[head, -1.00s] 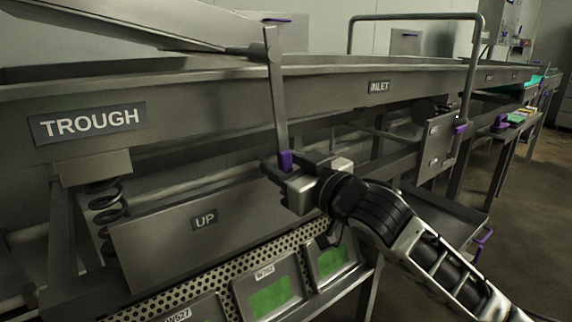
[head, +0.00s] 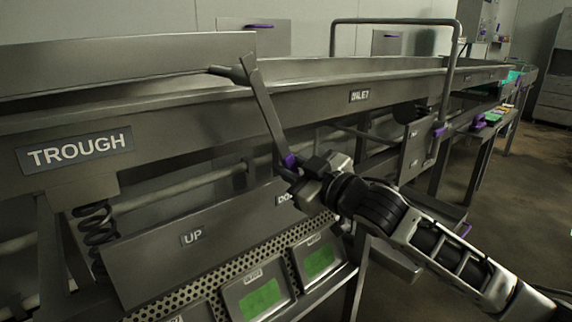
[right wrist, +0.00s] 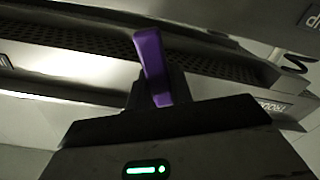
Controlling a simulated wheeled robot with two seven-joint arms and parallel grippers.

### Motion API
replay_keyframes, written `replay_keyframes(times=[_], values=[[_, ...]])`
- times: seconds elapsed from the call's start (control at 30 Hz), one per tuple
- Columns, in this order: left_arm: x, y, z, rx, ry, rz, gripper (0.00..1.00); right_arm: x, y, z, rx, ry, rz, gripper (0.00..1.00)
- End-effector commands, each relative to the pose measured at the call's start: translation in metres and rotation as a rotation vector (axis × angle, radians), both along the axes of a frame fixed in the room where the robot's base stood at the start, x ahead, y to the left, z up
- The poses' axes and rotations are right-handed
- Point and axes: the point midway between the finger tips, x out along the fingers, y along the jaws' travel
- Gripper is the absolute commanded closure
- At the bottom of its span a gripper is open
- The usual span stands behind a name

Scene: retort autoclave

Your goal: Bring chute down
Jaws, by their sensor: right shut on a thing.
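The chute (head: 110,70) is the long grey metal channel at the upper left of the head view, lying low along the trough (head: 190,125). A flat metal lever (head: 264,108) hangs from its pivot near the chute's right end and slants down to the right. My right gripper (head: 293,168) is shut on the lever's purple grip (head: 289,160). The purple grip also shows between the jaws in the right wrist view (right wrist: 152,62). My left gripper is not in view.
A panel below the trough carries an UP label (head: 192,238) and another label partly hidden by my gripper. Green-screened boxes (head: 262,298) sit below it. A tall rail (head: 393,22) rises behind. Open floor (head: 520,190) lies at the right.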

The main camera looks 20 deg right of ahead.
Motion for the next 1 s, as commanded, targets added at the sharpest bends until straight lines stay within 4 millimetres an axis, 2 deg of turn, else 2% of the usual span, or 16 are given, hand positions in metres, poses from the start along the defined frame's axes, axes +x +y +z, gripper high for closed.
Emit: replay_keyframes(times=[0.07,0.1,0.17,0.47,0.57,0.67,1.0], values=[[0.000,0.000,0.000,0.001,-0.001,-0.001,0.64,0.001,-0.003,0.003,-0.010,-0.012,-0.008,1.00],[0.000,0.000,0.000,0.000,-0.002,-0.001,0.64,0.001,-0.003,0.004,-0.010,-0.012,-0.008,0.73],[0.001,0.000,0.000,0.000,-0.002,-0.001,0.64,0.001,-0.003,0.003,-0.010,-0.012,-0.008,0.56],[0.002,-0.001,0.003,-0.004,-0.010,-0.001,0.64,0.000,-0.002,0.002,-0.005,-0.007,-0.006,0.56],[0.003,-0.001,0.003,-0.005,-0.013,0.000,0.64,-0.006,-0.005,0.000,-0.006,-0.005,-0.005,0.56],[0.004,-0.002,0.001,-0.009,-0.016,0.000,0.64,-0.020,-0.009,-0.001,-0.008,-0.005,-0.005,0.56],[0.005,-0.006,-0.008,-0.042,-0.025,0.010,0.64,-0.086,-0.034,-0.003,-0.010,-0.003,-0.007,0.56]])
